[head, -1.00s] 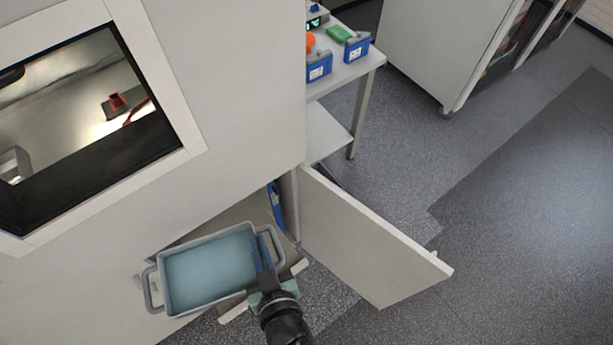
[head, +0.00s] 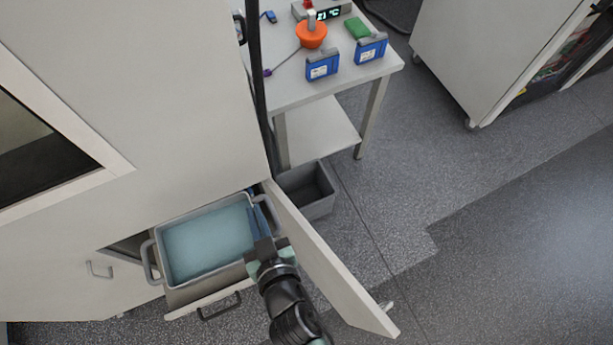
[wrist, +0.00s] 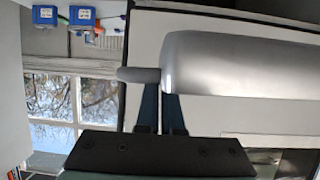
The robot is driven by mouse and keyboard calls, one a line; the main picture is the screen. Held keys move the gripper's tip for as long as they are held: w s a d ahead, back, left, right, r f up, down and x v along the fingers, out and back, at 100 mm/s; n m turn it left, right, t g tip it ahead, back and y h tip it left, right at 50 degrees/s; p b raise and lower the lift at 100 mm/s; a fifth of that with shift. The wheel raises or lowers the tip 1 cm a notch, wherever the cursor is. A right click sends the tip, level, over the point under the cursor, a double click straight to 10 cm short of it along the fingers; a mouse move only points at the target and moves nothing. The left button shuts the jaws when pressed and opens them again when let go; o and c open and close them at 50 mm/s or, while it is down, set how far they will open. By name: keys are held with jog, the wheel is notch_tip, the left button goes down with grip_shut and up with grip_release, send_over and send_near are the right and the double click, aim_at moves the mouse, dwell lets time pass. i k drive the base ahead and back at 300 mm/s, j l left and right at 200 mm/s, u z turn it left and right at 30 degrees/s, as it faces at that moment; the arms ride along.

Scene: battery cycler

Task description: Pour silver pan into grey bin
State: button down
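The silver pan (head: 163,277) is a rectangular tray with a loop handle at each end, holding pale blue liquid. It looks roughly level in the head view. My gripper (head: 262,238) is shut on the pan's right handle. In the wrist view the pan's silver side (wrist: 240,62) fills the upper right, and my gripper's fingers (wrist: 160,108) meet its handle. The grey bin (head: 322,208) is an open, empty-looking box on the floor, beyond the open cabinet door and to the right of the pan. The door hides part of its lower side.
The open cabinet door (head: 335,268) stands between the pan and open floor. An open drawer (head: 190,308) lies below the pan. A white table (head: 290,88) behind the bin carries blue boxes (head: 371,50) and an orange item (head: 311,35).

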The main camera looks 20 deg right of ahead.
aim_at(308, 186)
jog(key=l+u, duration=0.45)
jog(key=l, duration=0.85)
jog(key=l+u, duration=0.45)
jog(key=l, duration=1)
jog(key=i+l+u, duration=0.1)
jog(key=l+u, duration=0.25)
jog(key=l, duration=0.6)
